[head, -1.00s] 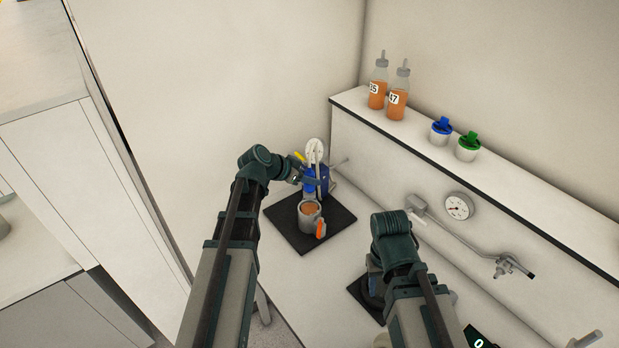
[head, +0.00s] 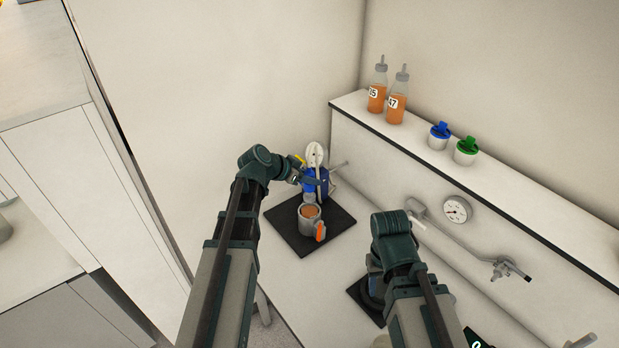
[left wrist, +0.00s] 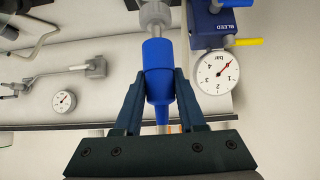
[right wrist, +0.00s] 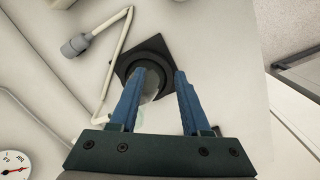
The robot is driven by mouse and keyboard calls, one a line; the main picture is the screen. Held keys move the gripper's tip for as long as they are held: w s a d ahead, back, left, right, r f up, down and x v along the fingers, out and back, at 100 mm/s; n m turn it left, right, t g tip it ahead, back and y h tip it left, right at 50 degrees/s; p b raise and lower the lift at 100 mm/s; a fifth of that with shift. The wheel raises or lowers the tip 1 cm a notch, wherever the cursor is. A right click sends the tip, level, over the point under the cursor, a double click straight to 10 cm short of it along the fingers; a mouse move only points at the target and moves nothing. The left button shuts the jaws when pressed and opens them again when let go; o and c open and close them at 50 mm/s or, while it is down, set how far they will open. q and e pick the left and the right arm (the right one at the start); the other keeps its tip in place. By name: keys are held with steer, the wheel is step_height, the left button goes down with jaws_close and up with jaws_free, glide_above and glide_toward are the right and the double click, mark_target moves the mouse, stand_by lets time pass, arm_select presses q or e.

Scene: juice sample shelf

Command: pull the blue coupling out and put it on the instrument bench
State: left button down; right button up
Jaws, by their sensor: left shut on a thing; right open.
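The blue coupling (left wrist: 158,68) is between the fingers of my left gripper (left wrist: 163,78) in the left wrist view. The gripper is shut on it. The coupling's top end meets a grey fitting (left wrist: 155,14), with no gap visible. In the head view my left gripper (head: 313,183) is at the blue device (head: 321,187), where the coupling is hard to make out. My right gripper (right wrist: 154,72) is open and empty above a dark ring on a dark square pad. The white instrument bench (head: 300,290) lies beneath both arms.
A dark mat (head: 285,215) carries a cup (head: 309,222) of orange liquid. A gauge (left wrist: 213,72) sits beside the coupling, under a block marked BLEED (left wrist: 212,25). The raised shelf (head: 500,190) holds two bottles and blue and green lidded jars. Bare bench lies between the mats.

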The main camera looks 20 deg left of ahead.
arm_select(q)
steer(key=shift+r+p, duration=0.8)
steer(key=shift+r, duration=0.15)
